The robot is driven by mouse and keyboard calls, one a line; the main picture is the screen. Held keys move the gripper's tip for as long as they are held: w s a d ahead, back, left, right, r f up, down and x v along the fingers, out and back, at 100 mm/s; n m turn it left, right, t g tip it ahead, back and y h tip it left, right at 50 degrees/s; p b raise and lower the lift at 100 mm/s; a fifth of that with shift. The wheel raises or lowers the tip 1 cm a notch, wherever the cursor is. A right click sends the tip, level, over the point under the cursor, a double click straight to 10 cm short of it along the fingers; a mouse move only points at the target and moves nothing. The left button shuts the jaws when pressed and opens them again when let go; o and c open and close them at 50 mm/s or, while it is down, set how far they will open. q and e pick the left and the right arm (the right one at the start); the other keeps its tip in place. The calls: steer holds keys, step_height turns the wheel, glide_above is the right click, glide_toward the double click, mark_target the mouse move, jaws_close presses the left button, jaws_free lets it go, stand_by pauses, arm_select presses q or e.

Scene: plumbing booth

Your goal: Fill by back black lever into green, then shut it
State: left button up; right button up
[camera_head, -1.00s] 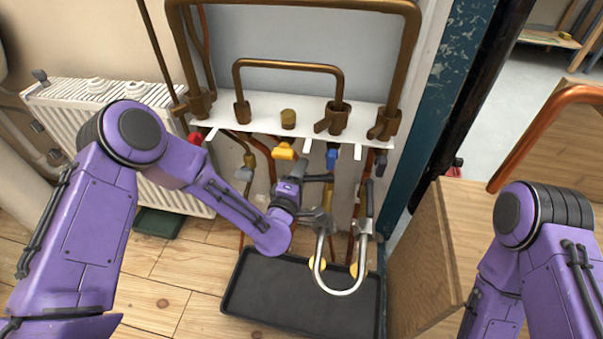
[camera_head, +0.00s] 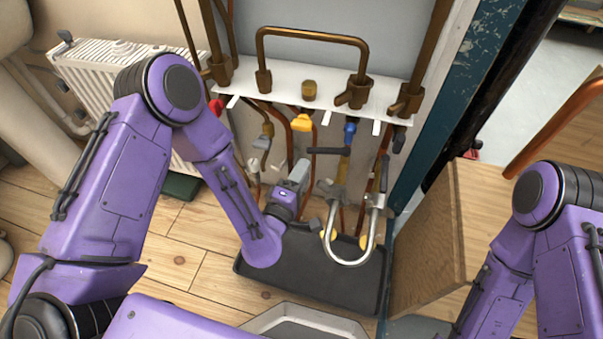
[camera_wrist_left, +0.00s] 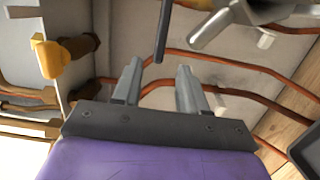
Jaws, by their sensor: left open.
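A black lever (camera_head: 330,151) lies level below the white shelf, under the blue knob. Another black lever (camera_head: 384,172) stands upright by the pipes to its right. My left gripper (camera_head: 299,172) is open and empty, just below and left of the level lever. In the left wrist view, a dark bar (camera_wrist_left: 163,30) appears beyond the open fingers (camera_wrist_left: 158,88), with none of it gripped. A dark green container (camera_head: 182,187) sits on the floor below the radiator; its inside is not visible. My right arm shows at the right, but its gripper is out of view.
A silver U-shaped spout (camera_head: 350,258) hangs over a black tray (camera_head: 315,285). A wooden cabinet (camera_head: 425,240) stands at right.

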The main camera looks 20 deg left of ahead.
mark_target(318, 148)
arm_select(q)
steer(key=w+a+r+p, duration=0.2)
steer(key=a+p, duration=0.1)
steer(key=a, duration=0.3)
steer(key=w+d+m+h, duration=0.1)
steer(key=w+d+h, duration=0.1)
steer(key=w+d+f+m+g+h+b, duration=0.1)
steer(key=w+d+m+h, duration=0.1)
steer(key=d, duration=0.1)
steer(key=w+d+f+m+g+h+b, duration=0.1)
steer(key=w+d+h, duration=0.1)
steer(key=w, duration=0.1)
steer(key=shift+d+f+m, duration=0.1)
steer(key=shift+d+m, duration=0.2)
steer(key=shift+w+d+b, duration=0.25)
steer(key=shift+w+b, duration=0.05)
steer(key=shift+w, duration=0.25)
jaws_close()
arm_select(e)
steer(key=shift+w+r, duration=0.2)
steer(key=shift+w, duration=0.15)
